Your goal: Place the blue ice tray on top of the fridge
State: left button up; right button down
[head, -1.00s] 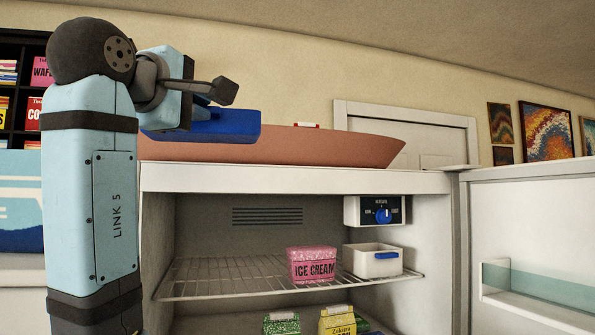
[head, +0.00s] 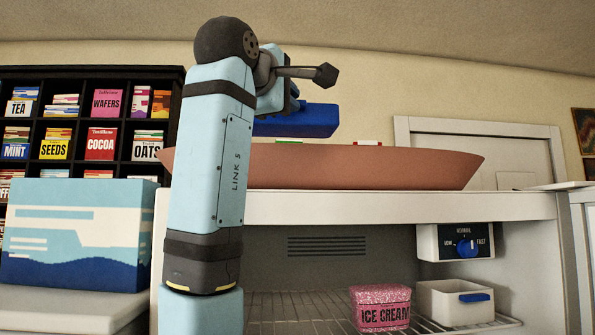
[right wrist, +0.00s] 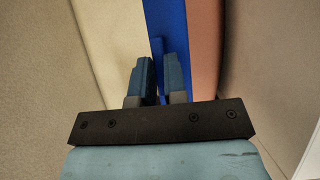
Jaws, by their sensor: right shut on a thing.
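The blue ice tray (head: 300,121) is held up in the head view, above the reddish-brown bowl-like thing that stands on the fridge. My right gripper (head: 285,104) is shut on the tray. In the right wrist view my right gripper (right wrist: 165,78) has its fingers close around the edge of the blue ice tray (right wrist: 200,55). The fridge (head: 400,208) is white and open at the front. Most of its top surface is hidden from this low view. My left gripper is not in view.
The wide reddish-brown bowl (head: 350,167) takes up much of the fridge top, with small items showing over its rim. Inside the fridge are a pink ice cream box (head: 381,308) and a white bin (head: 448,303). A black shelf (head: 110,72) and a blue-white box (head: 80,228) are at left.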

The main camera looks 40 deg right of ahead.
notch_tip(320, 180, down, 8)
jog(key=shift+d+r, duration=0.1)
notch_tip(320, 180, down, 3)
jog(key=shift+f+p, duration=0.15)
jog(key=shift+p, duration=0.2)
jog(key=shift+f, duration=0.35)
jog(key=shift+f, duration=0.1)
jog(key=c, duration=1.2)
grip_release()
jog(key=shift+o, duration=0.2)
jog(key=shift+r, duration=0.25)
jog(key=b+v, duration=0.3)
jog(key=v, duration=0.9)
jog(key=shift+f, duration=0.2)
jog(key=shift+s, duration=0.1)
